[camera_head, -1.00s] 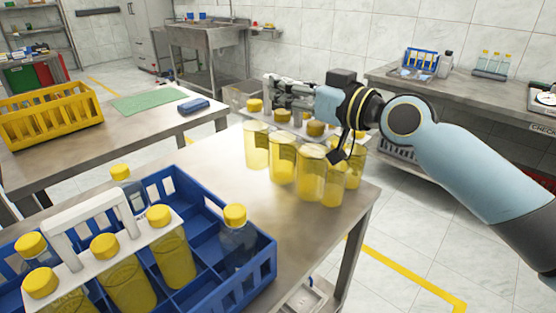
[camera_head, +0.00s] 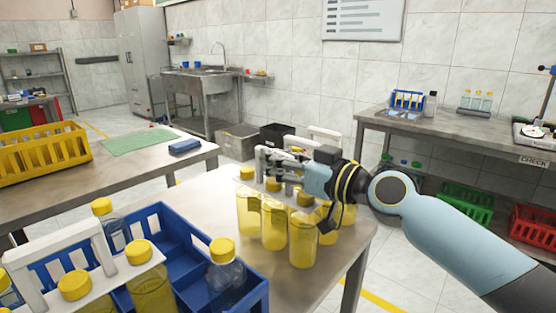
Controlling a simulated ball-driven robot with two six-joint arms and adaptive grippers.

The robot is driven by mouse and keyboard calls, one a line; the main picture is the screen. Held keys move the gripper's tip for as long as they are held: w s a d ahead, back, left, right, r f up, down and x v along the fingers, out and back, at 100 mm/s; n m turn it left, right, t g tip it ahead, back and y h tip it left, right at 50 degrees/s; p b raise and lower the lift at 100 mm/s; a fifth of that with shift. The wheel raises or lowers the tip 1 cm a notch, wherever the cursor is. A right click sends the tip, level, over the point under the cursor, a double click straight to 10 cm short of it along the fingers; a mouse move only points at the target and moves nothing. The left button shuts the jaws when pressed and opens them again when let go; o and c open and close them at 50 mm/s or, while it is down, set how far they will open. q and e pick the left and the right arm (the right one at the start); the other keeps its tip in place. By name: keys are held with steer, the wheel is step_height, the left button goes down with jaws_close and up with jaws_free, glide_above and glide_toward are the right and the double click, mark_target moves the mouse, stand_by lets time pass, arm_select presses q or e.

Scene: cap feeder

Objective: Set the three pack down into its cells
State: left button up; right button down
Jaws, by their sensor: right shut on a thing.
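My right gripper (camera_head: 283,163) comes in from the right and is shut at the top of a pack of several yellow bottles (camera_head: 273,226) with yellow caps. The pack is upright at the right part of the near steel table; whether its base touches the table I cannot tell. My fingers and wrist hide much of its top. A blue crate (camera_head: 246,290) with divided cells is at the lower left, apart from the pack. A second pack with a white handle (camera_head: 50,250) stands in it, with yellow-capped bottles. Some blue cells show empty. My left gripper is out of view.
A clear bottle with a yellow cap (camera_head: 226,272) stands in the crate's right part. The near table (camera_head: 205,200) is bare between the crate and the pack. A yellow crate (camera_head: 40,152) and a green mat (camera_head: 137,142) lie on the left table.

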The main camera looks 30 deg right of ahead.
steer(key=c, duration=1.2)
jaws_free()
steer(key=shift+r, duration=0.1)
steer(key=v, duration=1.2)
